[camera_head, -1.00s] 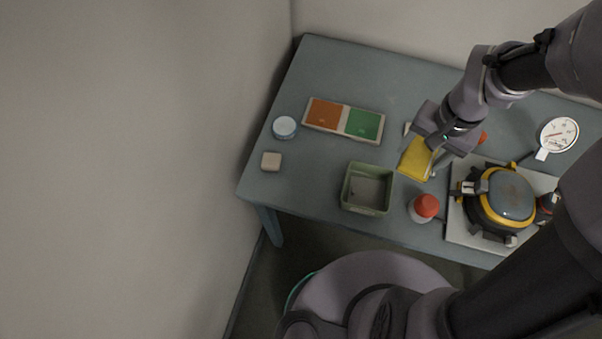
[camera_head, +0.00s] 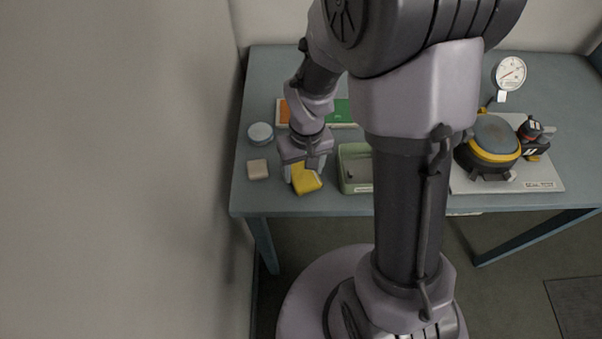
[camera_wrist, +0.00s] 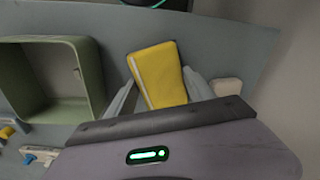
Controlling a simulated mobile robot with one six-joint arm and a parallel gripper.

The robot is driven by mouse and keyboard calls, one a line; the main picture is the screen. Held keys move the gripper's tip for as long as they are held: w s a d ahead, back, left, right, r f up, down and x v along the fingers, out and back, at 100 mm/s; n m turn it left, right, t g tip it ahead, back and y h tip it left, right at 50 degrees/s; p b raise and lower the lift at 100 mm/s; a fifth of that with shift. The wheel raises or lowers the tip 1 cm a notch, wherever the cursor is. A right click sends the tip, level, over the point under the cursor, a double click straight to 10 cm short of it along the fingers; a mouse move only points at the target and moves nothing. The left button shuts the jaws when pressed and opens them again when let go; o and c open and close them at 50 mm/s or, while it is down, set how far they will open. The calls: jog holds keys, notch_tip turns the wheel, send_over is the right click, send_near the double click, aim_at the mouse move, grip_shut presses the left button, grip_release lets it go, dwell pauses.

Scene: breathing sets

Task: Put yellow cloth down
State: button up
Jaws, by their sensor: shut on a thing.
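The yellow cloth (camera_head: 307,180) is a folded, flat yellow pad. My gripper (camera_head: 303,176) is shut on it, over the left front part of the table, between a beige block and the green bin. In the wrist view the cloth (camera_wrist: 157,76) stands out between the two pale fingers of my gripper (camera_wrist: 160,92). I cannot tell whether the cloth touches the tabletop.
The green bin (camera_head: 343,173) is just right of the cloth; its wall (camera_wrist: 92,75) also shows in the wrist view. The beige block (camera_head: 258,169) and a round pale-blue container (camera_head: 260,134) are to the left. An orange-and-green tray (camera_head: 283,112) lies behind my gripper. The table's front edge is close.

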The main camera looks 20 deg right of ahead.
aim_at(303, 174)
jog(key=o, duration=1.3)
jog(key=shift+f, duration=0.2)
jog(key=o, duration=0.5)
notch_tip(303, 174, up, 15)
jog(key=p, duration=0.6)
jog(key=s+a+r+m+t, duration=0.1)
jog(key=s+r+t, duration=0.1)
jog(key=s+r, duration=0.2)
jog(key=s+a+r+m+t+y, duration=0.1)
jog(key=s+r+m, duration=0.1)
jog(key=s+r, duration=0.2)
jog(key=s+a+r+m+t, duration=0.1)
jog(key=s+a+r+t, duration=0.1)
jog(key=s+r, duration=0.2)
jog(key=shift+s+r+m+t+y, duration=0.2)
jog(key=shift+r+m+t+y, duration=0.1)
jog(key=shift+r, duration=0.45)
